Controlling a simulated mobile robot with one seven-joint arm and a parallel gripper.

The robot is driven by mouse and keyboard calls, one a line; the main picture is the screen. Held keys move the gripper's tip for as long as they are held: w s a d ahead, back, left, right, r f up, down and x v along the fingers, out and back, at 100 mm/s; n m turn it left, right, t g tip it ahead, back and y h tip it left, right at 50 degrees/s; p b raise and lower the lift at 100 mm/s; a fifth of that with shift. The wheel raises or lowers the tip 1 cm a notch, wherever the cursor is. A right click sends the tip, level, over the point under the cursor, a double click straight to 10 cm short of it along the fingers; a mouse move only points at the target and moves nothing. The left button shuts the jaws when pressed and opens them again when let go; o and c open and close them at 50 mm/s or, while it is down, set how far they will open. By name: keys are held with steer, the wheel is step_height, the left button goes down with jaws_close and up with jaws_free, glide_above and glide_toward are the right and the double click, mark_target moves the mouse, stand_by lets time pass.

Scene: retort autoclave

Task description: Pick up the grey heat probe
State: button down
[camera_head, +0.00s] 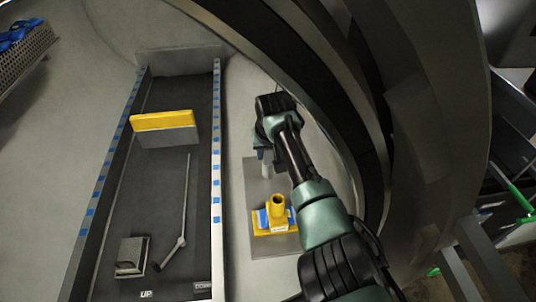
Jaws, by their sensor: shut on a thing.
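My gripper (262,143) is at upper centre right, above the grey plate, pointing down. It is shut on a small light grey cylindrical piece (266,156) that shows just below the fingers. I take this piece for the grey heat probe; its upper part is hidden by the gripper. Whether its lower end touches the plate cannot be told. My arm comes in from the lower right and covers part of the plate.
A yellow fitting with an upright tube (277,206) and blue parts sits on the grey plate (258,180). Left is a dark channel (155,200) holding a yellow-topped block (165,128), a thin rod (186,200) and a metal box (131,257). A large curved dark rim (365,130) stands close right.

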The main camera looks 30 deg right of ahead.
steer(key=shift+r, duration=0.1)
step_height(320, 180, up, 7)
steer(key=shift+f, duration=0.15)
steer(key=w+a+b, duration=0.1)
steer(key=w+a, duration=0.3)
steer(key=a, duration=0.4)
steer(key=w+a+b, duration=0.1)
steer(key=w+a, duration=0.2)
steer(key=a, duration=0.5)
steer(key=shift+w+a, duration=0.15)
steer(key=shift+w, duration=0.25)
step_height(320, 180, up, 7)
steer(key=p, duration=0.6)
steer(key=shift+p, duration=0.35)
